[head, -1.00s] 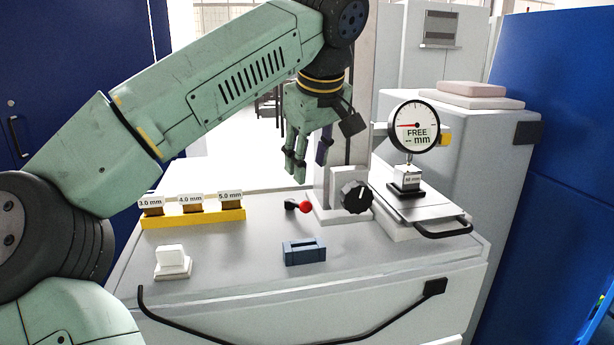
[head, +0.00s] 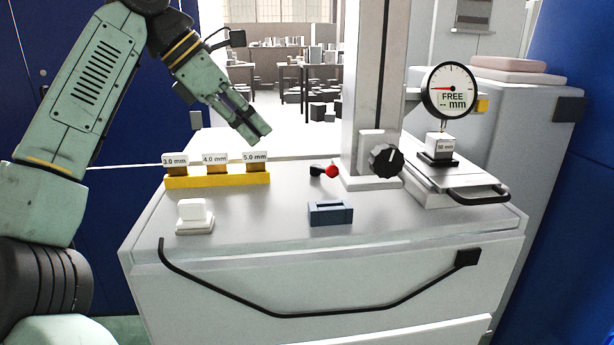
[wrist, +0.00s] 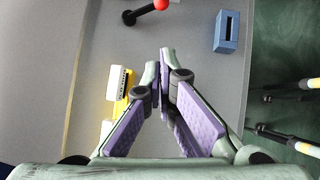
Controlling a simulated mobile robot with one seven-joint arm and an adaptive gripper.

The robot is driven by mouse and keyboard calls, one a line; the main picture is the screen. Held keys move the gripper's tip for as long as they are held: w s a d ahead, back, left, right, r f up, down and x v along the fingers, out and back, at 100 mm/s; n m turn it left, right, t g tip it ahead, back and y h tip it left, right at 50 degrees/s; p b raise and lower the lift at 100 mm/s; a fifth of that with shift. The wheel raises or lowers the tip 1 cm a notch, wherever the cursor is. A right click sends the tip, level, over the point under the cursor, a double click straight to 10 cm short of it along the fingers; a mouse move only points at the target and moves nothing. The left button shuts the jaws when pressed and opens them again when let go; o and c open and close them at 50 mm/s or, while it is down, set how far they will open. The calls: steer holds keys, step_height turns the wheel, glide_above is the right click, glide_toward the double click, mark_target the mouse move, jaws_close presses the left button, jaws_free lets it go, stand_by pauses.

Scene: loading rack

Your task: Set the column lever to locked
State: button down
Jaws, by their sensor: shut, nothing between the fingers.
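The column lever is a short black arm with a red ball knob (head: 332,170) at the foot of the grey column (head: 372,90). In the head view its knob points to the right. In the wrist view the red knob (wrist: 161,5) shows at the top edge, with its black arm running down to the left. The dial gauge (head: 450,92) reads "FREE -- mm". My gripper (head: 256,138) is shut and empty, above and behind the yellow block rack, to the left of the lever. Its fingertips also show in the wrist view (wrist: 160,65), apart from the lever.
A yellow rack (head: 218,180) holds blocks labelled 3.0, 4.0 and 5.0 mm. A white block (head: 195,214) and a blue slotted block (head: 331,212) stand in front. A black knob (head: 386,161) is on the column. A black handle (head: 320,313) runs along the front.

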mark_target(325, 171)
steer(key=shift+n+h, duration=0.3)
steer(key=shift+n, duration=0.1)
steer(key=x, duration=1)
steer(key=shift+a+f+p, duration=0.1)
steer(key=shift+a+p, duration=0.1)
steer(key=shift+p, duration=0.2)
steer(key=shift+w+d+f+p, duration=0.1)
steer(key=shift+w+d+p, duration=0.1)
steer(key=shift+d, duration=0.35)
steer(key=shift+w+d+p, duration=0.2)
steer(key=shift+d, duration=0.4)
steer(key=shift+w+d+f, duration=0.2)
steer(key=shift+d, duration=0.3)
